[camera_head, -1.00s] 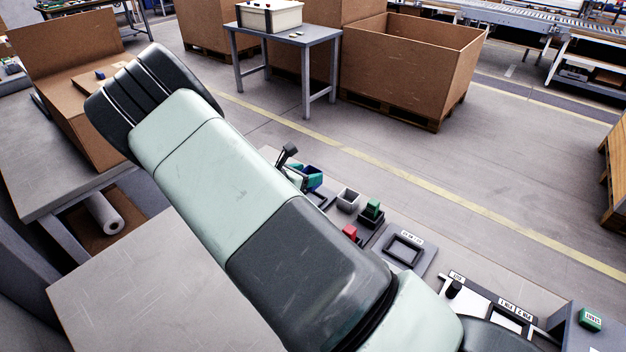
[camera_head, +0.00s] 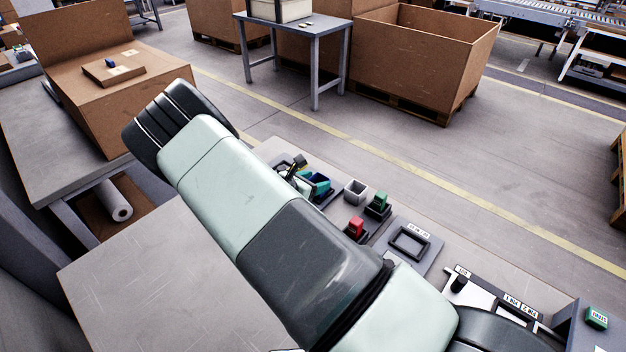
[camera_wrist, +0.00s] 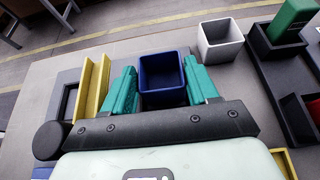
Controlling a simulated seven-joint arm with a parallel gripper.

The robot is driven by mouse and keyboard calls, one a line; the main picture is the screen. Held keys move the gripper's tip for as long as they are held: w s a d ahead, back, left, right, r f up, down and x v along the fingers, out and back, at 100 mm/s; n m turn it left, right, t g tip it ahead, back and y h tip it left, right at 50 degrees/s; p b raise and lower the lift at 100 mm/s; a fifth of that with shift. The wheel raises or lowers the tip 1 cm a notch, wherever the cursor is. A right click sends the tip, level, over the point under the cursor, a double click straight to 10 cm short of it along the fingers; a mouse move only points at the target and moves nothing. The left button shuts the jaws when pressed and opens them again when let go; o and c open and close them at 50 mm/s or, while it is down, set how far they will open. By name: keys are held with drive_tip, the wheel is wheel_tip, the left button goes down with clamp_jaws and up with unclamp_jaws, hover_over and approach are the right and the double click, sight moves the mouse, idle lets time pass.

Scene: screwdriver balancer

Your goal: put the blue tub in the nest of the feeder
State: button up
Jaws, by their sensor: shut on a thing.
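The blue tub (camera_wrist: 162,78) is an open square box. In the wrist view it sits between the two teal fingers of my gripper (camera_wrist: 163,88), which is shut on it. In the head view the tub (camera_head: 319,186) shows partly, beside my arm, with a teal finger next to it. A plate with a dark square raised frame (camera_head: 408,243) lies to the right; its label is too small to read, so I cannot tell whether it is the feeder's nest. I cannot tell whether the tub touches the surface below.
A grey empty tub (camera_wrist: 220,40) stands just right of my gripper. Beyond it are a green block (camera_wrist: 291,20) and a red block (camera_head: 355,227) in dark holders. A yellow channel (camera_wrist: 92,85) and a dark round knob (camera_wrist: 50,138) are at left.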

drive_tip(key=shift+a+f, duration=0.15)
drive_tip(key=shift+a, duration=0.05)
drive_tip(key=o, duration=1.1)
drive_tip(key=shift+a, duration=0.1)
drive_tip(key=shift+a, duration=0.1)
drive_tip(key=shift+s+a, duration=0.1)
drive_tip(key=v, duration=1)
drive_tip(key=shift+s, duration=0.3)
drive_tip(key=r, duration=0.5)
drive_tip(key=shift+w+d+r, duration=0.15)
drive_tip(key=shift+d+r, duration=0.1)
drive_tip(key=shift+r, duration=0.05)
